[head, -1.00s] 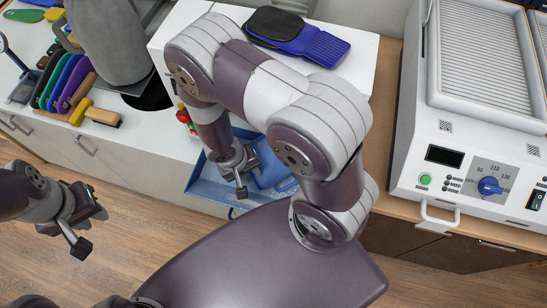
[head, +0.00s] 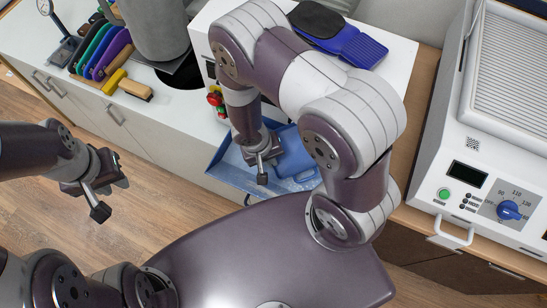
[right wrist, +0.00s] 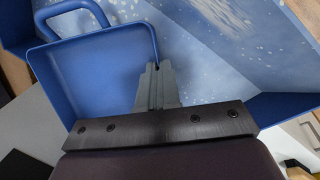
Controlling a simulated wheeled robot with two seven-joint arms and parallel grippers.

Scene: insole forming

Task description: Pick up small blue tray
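The small blue tray (head: 294,152) lies inside a larger light-blue speckled tray (head: 222,172) at the edge of the white machine. In the right wrist view, the small tray (right wrist: 82,68) fills the left side, with its loop handle at the top. My right gripper (head: 267,168) is down at the small tray's near left side. In the right wrist view its grey fingers (right wrist: 157,80) overlap the tray's right wall. Whether they close on it is unclear. My left gripper (head: 110,197) hangs empty over the floor at the left, its fingers apart.
A white heater (head: 480,180) with a dial stands at the right. Open floor lies below the left gripper.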

